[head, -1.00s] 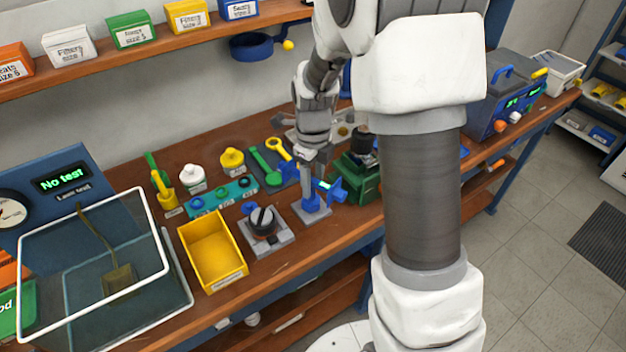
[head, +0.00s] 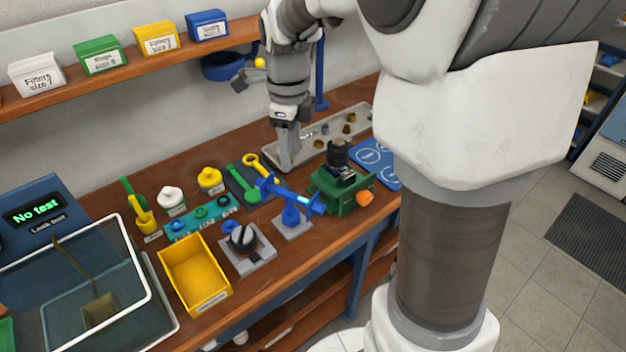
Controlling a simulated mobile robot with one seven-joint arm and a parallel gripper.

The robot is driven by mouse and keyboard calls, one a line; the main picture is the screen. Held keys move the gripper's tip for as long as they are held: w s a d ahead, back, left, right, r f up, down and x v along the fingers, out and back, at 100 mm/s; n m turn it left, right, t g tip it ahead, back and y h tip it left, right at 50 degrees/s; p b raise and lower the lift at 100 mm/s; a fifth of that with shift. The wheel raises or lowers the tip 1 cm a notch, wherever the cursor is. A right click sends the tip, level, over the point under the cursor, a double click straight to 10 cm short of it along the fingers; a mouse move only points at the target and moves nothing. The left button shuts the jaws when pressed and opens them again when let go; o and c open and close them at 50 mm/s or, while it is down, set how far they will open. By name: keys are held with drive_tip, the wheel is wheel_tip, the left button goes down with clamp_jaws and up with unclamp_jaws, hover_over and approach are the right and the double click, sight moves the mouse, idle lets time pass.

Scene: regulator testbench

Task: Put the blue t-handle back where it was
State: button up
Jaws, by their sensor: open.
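A blue tool with a crossways bar and a small lit display (head: 303,199), which looks like the blue t-handle, lies tilted across the top of a blue stand (head: 292,216) on a grey base plate. My gripper (head: 289,166) points down behind and above it, apart from it in the picture, near the left end of a grey metal tray (head: 320,138). Its fingers look narrow from this side, with nothing visible held between them. The blue tool's exact contact with the stand is too small to tell.
A dark mat with a green wrench (head: 243,184) and a yellow wrench (head: 256,164) lies to the left. A green vise (head: 340,190) stands close on the right. A black-knobbed fixture (head: 243,239) and a yellow bin (head: 196,275) are in front left.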

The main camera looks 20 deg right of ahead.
drive_tip(key=s+r+n+t, duration=0.2)
drive_tip(key=s+r+n, duration=0.1)
drive_tip(key=s+n, duration=0.6)
drive_tip(key=s+r+n+t, duration=0.3)
drive_tip(key=s+n, duration=0.6)
drive_tip(key=n, duration=0.7)
drive_tip(key=shift+s+a+r, duration=0.15)
drive_tip(key=shift+r, duration=0.15)
